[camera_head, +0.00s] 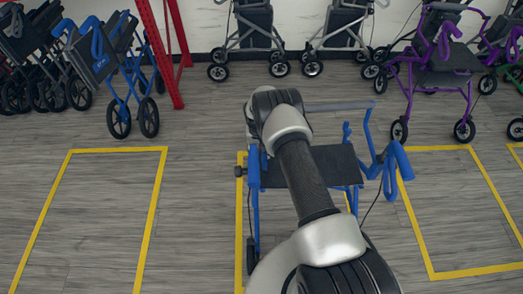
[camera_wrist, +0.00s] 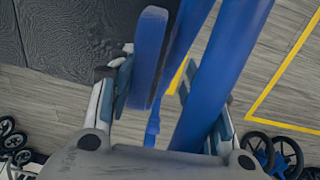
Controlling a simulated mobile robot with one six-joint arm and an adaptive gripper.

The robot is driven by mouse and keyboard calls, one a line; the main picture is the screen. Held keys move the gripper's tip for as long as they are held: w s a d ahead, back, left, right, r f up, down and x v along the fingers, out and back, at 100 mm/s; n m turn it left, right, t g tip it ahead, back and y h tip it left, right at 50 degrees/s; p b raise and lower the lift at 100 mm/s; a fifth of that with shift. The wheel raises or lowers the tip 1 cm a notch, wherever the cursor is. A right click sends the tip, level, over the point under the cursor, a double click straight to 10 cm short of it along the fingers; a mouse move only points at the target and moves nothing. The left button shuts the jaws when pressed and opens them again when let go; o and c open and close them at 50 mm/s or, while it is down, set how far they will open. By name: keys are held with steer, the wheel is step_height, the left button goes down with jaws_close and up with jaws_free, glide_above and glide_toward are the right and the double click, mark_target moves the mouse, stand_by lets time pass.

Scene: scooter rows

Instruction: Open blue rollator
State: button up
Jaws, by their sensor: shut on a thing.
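A blue rollator (camera_head: 391,165) stands inside a yellow floor outline at the centre of the head view, partly hidden behind my arm. Its dark seat panel (camera_head: 333,165) looks spread out between the blue side frames. In the wrist view the dark panel (camera_wrist: 85,50) fills the upper left. My gripper (camera_wrist: 160,92) is shut on the rollator's blue frame (camera_wrist: 222,70), with blue bars between its fingers. Which bar each finger touches is unclear. In the head view the fingers are hidden.
Another blue rollator (camera_head: 122,75) stands by a red post (camera_head: 163,50) at the left, near dark folded ones. A purple rollator (camera_head: 440,70) stands at the right, with grey ones (camera_head: 253,30) along the wall. The left yellow outline (camera_head: 153,205) is empty.

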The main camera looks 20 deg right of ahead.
steer(key=shift+s+a, duration=0.2)
stand_by(0.3)
step_height(320, 180, up, 12)
steer(key=shift+w, duration=0.25)
steer(key=shift+a, duration=0.1)
stand_by(0.5)
steer(key=s+a+r+t, duration=0.1)
steer(key=s+r, duration=0.3)
steer(key=r, duration=0.7)
steer(key=s+a+r+n+t, duration=0.1)
steer(key=s+r, duration=0.3)
steer(key=r, duration=0.6)
steer(key=s+a+r+t, duration=0.1)
steer(key=s+r, duration=0.3)
steer(key=r, duration=0.7)
steer(key=s+a+r+n+t, duration=0.1)
steer(key=s+r, duration=0.2)
steer(key=s, duration=0.9)
steer(key=s+a+r+n, duration=0.1)
steer(key=s+r, duration=0.1)
steer(key=s, duration=1.1)
steer(key=shift+s+r+t+y, duration=0.3)
steer(key=shift+r+t, duration=0.1)
